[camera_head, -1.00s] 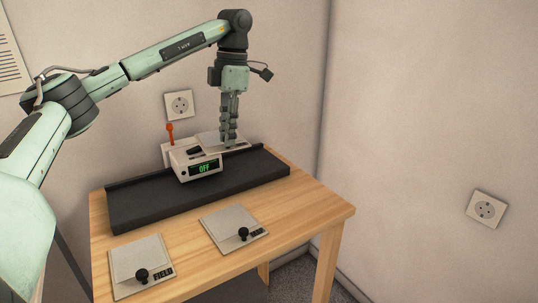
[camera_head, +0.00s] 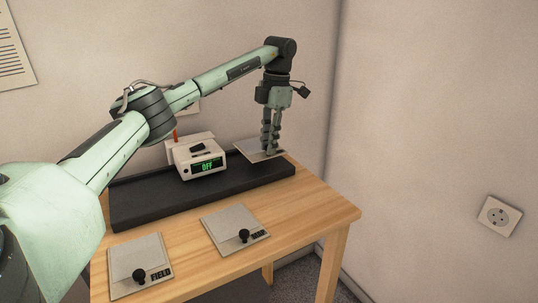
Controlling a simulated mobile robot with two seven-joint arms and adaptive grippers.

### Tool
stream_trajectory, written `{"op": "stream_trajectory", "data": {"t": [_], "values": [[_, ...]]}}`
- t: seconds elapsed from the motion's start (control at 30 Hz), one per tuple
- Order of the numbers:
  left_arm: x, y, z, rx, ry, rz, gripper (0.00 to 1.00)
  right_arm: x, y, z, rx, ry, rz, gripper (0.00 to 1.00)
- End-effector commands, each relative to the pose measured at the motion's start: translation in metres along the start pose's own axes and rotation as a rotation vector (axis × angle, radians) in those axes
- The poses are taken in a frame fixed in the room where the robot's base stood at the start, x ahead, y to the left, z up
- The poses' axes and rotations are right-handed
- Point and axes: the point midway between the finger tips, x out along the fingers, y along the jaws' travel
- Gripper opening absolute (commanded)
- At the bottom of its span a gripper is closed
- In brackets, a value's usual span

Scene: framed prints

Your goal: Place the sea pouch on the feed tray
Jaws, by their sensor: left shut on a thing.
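My left gripper (camera_head: 268,151) points down at the back right of the table and is shut on a flat grey pouch (camera_head: 246,151). The pouch is close above the right part of a long black tray (camera_head: 150,196); I cannot tell whether it touches it. No label is readable on the held pouch, so I cannot confirm it is the sea pouch. The fingers hide part of it. A white machine (camera_head: 197,157) with a green "OFF" display stands on the tray, left of the held pouch. My right gripper is not in view.
Two more grey pouches with black knobs lie on the wooden table (camera_head: 310,215) in front: one marked FIELD (camera_head: 135,259), another (camera_head: 229,221) with an unclear label. Walls stand behind and right.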

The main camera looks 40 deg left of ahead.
Motion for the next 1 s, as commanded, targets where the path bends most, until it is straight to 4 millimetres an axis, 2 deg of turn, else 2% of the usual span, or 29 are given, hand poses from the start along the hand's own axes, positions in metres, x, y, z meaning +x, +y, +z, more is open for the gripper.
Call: {"op": "stream_trajectory", "data": {"t": [0.27,0.63,0.67,0.8,1.0], "values": [[0.036,0.000,0.004,0.001,0.002,-0.001,0.00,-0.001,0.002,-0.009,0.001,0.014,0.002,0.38],[0.041,0.000,0.004,0.001,0.000,0.000,0.00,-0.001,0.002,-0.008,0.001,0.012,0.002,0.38],[0.040,0.000,0.005,0.001,0.000,0.000,0.21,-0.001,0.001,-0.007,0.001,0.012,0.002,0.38],[0.040,0.000,0.004,0.001,0.000,0.000,0.38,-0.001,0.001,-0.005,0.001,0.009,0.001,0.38],[0.040,0.000,0.004,0.001,0.000,0.000,0.38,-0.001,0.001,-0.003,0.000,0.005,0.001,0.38]]}}
